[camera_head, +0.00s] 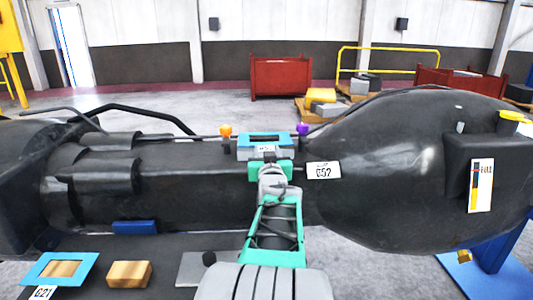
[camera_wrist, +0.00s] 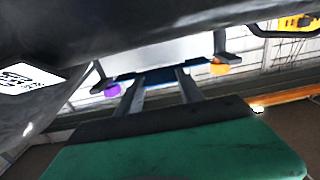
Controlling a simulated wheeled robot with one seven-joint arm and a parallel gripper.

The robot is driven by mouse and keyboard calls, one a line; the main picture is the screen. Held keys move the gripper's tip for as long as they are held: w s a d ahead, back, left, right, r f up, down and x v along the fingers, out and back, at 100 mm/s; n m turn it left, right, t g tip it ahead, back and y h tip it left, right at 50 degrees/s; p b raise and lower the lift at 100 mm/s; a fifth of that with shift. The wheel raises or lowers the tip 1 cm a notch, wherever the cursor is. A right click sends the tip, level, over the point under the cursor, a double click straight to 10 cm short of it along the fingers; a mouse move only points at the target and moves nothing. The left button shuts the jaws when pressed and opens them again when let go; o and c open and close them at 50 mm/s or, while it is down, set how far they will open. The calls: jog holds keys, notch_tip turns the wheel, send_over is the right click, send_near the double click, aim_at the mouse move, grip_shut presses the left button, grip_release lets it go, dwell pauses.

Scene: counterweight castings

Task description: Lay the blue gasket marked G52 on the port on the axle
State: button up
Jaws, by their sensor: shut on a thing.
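A blue gasket (camera_head: 243,141) shows as a flat frame at the middle of the black axle (camera_head: 200,185) in the head view. It lies over or just above a grey block-like port (camera_head: 247,154); I cannot tell whether they touch. My gripper (camera_head: 268,163) reaches it from the near side and is shut on it. In the wrist view my two fingers end at the gasket's blue edge (camera_wrist: 152,77). A small white label below the gasket is too small to read surely. A white plate reading G52 (camera_head: 323,170) is on the axle right of the port.
An orange knob (camera_head: 225,130) and a purple knob (camera_head: 302,129) flank the port. Another blue gasket (camera_head: 88,265), by a G21 tag (camera_head: 40,293), lies at the lower left near a wooden block (camera_head: 129,274). A blue piece (camera_head: 135,227) sits beside the axle.

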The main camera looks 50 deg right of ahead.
jog(key=shift+f+b, duration=0.55)
jog(key=shift+b, duration=0.1)
jog(key=o, duration=1.4)
